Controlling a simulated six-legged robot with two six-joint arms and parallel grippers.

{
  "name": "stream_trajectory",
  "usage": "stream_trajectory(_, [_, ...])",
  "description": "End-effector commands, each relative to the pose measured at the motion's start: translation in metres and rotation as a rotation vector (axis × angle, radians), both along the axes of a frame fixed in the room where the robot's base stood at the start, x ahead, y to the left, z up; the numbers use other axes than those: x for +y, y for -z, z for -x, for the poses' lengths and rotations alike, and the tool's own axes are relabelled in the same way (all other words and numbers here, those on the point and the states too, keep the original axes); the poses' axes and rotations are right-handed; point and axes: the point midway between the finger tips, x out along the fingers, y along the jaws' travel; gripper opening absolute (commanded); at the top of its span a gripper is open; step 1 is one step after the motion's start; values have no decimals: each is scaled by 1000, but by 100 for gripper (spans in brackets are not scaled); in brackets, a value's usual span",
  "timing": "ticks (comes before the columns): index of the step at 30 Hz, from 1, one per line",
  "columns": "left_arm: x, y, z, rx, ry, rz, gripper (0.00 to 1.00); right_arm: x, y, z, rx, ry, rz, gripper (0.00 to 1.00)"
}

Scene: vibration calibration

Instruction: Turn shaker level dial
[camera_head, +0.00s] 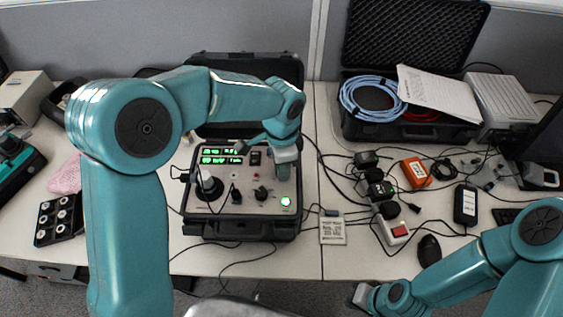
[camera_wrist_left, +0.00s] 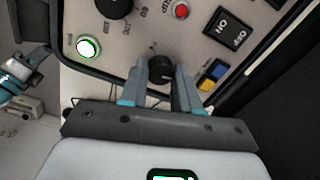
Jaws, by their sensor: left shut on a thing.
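The shaker unit is an open black case with a light grey control panel (camera_head: 230,209) on the bench. My left gripper (camera_head: 283,171) reaches down to the right side of the panel. In the left wrist view, its two fingers (camera_wrist_left: 162,82) are shut on a small black dial (camera_wrist_left: 160,69), one finger on each side. In the head view the gripper hides this dial. My right gripper (camera_head: 363,296) is at the lower edge of the head view, away from the panel; its jaws are too unclear to read.
A larger black knob (camera_head: 261,193), a lit green button (camera_head: 286,202) and a black cylinder (camera_head: 209,188) are on the panel. Green displays (camera_head: 222,155) are lit. Cables, small black boxes and an orange device (camera_head: 415,173) clutter the bench to the right.

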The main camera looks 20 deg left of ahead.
Motion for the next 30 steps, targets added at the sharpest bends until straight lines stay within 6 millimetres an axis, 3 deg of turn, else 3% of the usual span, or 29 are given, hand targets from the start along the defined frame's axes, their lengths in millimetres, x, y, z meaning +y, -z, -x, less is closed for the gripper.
stream_trajectory(12, [0,-2,-2,-7,168,0,1,0,-5,0,0,0,0,0])
stream_trajectory(28, [0,-2,-2,-7,188,0,1,0,-5,0,0,0,0,0])
stream_trajectory(29, [0,-2,-2,-7,188,0,38,0,-5,0,0,0,0,0])
stream_trajectory(30, [0,-2,-2,-7,188,0,51,0,-5,0,0,0,0,0])
